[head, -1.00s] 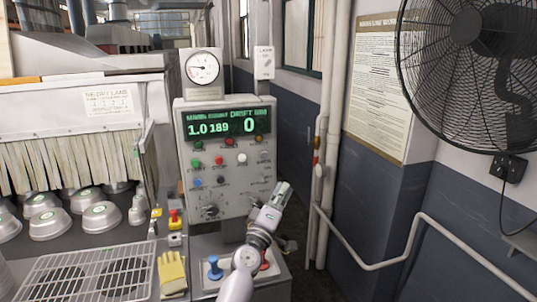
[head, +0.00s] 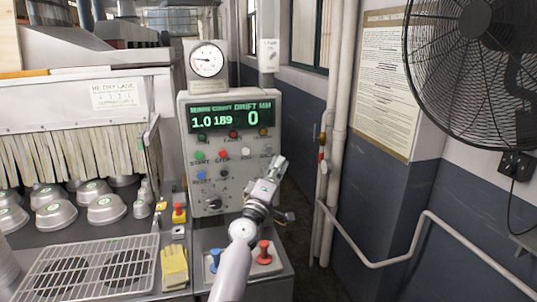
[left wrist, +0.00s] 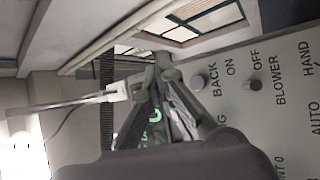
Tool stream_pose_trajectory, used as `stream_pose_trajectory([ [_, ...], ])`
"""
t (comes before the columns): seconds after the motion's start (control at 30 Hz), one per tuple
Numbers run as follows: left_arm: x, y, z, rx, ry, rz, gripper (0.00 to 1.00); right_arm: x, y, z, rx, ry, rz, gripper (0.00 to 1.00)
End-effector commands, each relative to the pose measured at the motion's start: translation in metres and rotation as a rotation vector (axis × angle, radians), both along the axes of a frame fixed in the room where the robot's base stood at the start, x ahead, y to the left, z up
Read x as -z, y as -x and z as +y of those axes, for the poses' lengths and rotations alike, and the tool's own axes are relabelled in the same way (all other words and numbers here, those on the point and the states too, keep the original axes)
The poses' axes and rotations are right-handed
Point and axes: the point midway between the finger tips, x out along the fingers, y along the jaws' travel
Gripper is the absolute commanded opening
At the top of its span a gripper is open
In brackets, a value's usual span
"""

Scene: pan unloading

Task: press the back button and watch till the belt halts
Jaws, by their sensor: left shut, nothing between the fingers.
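The grey control panel (head: 185,130) stands in the middle of the head view. Its lit display (head: 230,119) reads 1.0, what looks like 189, and 0 under a drift label. Dark belt surface shows among metal pans (head: 107,208). My right gripper is not in view.
A red-topped yellow switch (head: 179,213), yellow gloves (head: 174,267) and a wire rack (head: 90,270) lie left of the panel. Blue (head: 215,259) and red (head: 264,252) joysticks stand below it. Pipes (head: 332,130), a handrail (head: 455,235) and a fan (head: 470,70) are right.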

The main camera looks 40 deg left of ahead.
Motion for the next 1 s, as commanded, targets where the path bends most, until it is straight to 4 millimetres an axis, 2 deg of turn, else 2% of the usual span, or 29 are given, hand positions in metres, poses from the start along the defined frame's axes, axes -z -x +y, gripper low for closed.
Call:
stream_pose_trajectory([
  [0.03,0.003,-0.005,0.007,-0.001,-0.001,-0.001,0.0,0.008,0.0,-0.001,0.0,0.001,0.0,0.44],
  [0.2,0.004,-0.02,0.024,-0.001,-0.002,-0.001,0.0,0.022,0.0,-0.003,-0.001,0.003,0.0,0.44],
  [0.4,0.002,-0.031,0.036,0.0,-0.001,-0.001,0.0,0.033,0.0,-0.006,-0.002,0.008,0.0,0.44],
  [1.0,0.0,-0.033,0.04,0.0,0.0,0.0,0.0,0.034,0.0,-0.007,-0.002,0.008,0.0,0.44],
])
